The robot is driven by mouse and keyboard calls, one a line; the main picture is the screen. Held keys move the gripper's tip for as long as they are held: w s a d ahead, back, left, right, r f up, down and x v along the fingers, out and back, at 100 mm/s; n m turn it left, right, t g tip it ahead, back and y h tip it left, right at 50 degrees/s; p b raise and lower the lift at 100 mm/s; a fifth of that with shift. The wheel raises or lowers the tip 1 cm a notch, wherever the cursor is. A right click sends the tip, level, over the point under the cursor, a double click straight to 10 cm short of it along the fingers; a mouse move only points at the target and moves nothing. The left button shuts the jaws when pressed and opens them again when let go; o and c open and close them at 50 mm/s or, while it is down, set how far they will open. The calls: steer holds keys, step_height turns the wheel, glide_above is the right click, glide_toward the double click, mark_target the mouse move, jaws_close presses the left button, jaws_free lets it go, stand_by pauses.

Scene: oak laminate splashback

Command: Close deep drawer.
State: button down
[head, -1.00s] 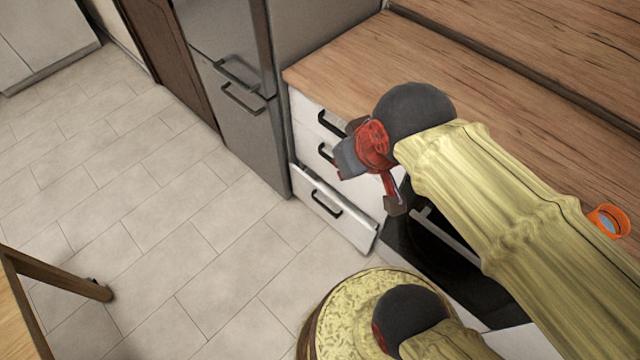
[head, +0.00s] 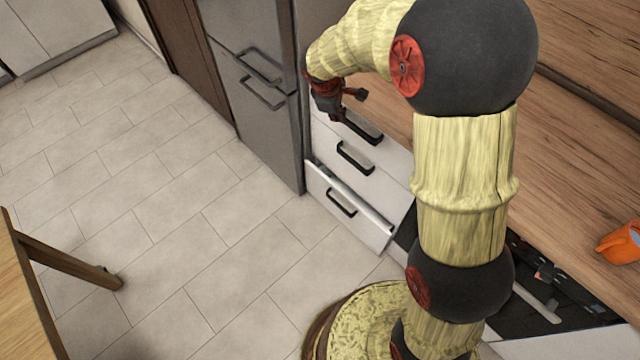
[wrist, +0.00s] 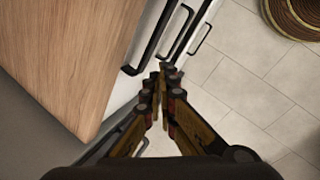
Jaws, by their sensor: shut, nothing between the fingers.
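The deep drawer (head: 345,209) is the bottom white drawer front with a black bar handle in the head view. It stands out from the cabinet, with its top edge and a gap showing behind it. Two white drawers above it look shut, a middle one (head: 377,172) and a top one partly hidden by my gripper. My gripper (head: 348,104) is above and in front of the top drawer, near the counter's left end. In the wrist view its fingertips (wrist: 162,75) meet with nothing between them, close to the black drawer handles.
A grey fridge (head: 262,120) stands left of the drawers. The wood counter (head: 570,140) carries an orange cup (head: 622,243) at right. An oven and hob are right of the drawers. A wooden table (head: 25,290) is at lower left; the tiled floor (head: 170,180) is open.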

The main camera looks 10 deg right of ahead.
steer(key=w+a+f+n, duration=0.3)
steer(key=f, duration=0.8)
steer(key=w+a+f+n, duration=0.3)
steer(key=f, duration=0.8)
steer(key=s+a+f+n, duration=0.1)
steer(key=a+f+n, duration=0.15)
steer(key=f, duration=0.75)
steer(key=a+f+n, duration=0.2)
steer(key=f+n, duration=0.2)
steer(key=f, duration=0.7)
steer(key=w+d+f+b, duration=0.4)
steer(key=d+f+b, duration=0.2)
steer(key=f, duration=0.2)
steer(key=shift+f+g+h, duration=0.35)
steer(key=shift+g+h, duration=0.05)
steer(key=shift+m, duration=0.25)
steer(key=shift+d, duration=0.1)
